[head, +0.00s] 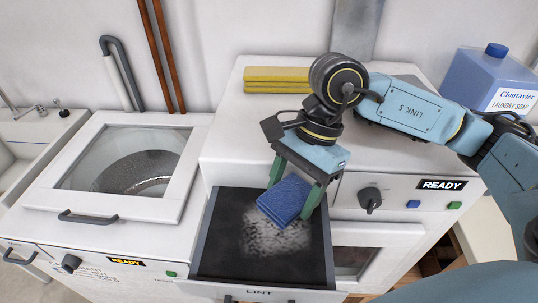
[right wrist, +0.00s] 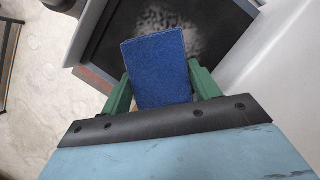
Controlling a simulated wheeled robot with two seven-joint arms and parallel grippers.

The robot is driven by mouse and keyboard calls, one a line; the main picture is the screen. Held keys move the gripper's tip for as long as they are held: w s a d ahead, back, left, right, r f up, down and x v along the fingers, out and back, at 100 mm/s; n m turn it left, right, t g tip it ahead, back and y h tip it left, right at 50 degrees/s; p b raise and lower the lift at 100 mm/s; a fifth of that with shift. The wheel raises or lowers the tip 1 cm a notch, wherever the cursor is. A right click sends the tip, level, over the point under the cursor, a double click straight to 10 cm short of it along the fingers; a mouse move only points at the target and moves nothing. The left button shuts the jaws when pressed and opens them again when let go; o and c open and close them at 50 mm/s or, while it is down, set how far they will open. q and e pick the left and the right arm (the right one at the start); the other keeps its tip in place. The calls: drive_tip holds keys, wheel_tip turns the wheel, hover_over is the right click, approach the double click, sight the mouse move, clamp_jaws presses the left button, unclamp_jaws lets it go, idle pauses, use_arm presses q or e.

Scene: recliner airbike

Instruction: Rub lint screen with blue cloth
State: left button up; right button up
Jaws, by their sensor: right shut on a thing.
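The blue cloth (head: 285,199) is a folded pad held between the green fingers of my right gripper (head: 291,194). It also shows in the right wrist view (right wrist: 157,68), with the fingers shut on its two sides. The lint screen (head: 222,240) is a dark surface inside the pulled-out drawer marked LINT. A patch of grey lint (head: 272,238) lies on its middle. The cloth is over the upper right part of the screen, at the lint's upper edge. I cannot tell whether it touches the screen. My left gripper is not in view.
A washer with a glass lid (head: 133,161) stands left of the dryer (head: 218,150). A folded yellow cloth (head: 277,80) lies on the dryer top. A blue laundry soap jug (head: 492,80) stands at the right. The drawer's raised rim (head: 328,245) surrounds the screen.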

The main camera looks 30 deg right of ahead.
drive_tip(key=shift+w+f, duration=0.1)
drive_tip(key=shift+w, duration=0.1)
drive_tip(key=shift+s+f+b, duration=0.3)
drive_tip(key=shift+s+f, duration=0.2)
drive_tip(key=shift+f, duration=0.5)
drive_tip(key=shift+w+f, duration=0.15)
drive_tip(key=shift+f, duration=0.15)
drive_tip(key=shift+w+f+b, duration=0.15)
drive_tip(key=shift+b, duration=0.45)
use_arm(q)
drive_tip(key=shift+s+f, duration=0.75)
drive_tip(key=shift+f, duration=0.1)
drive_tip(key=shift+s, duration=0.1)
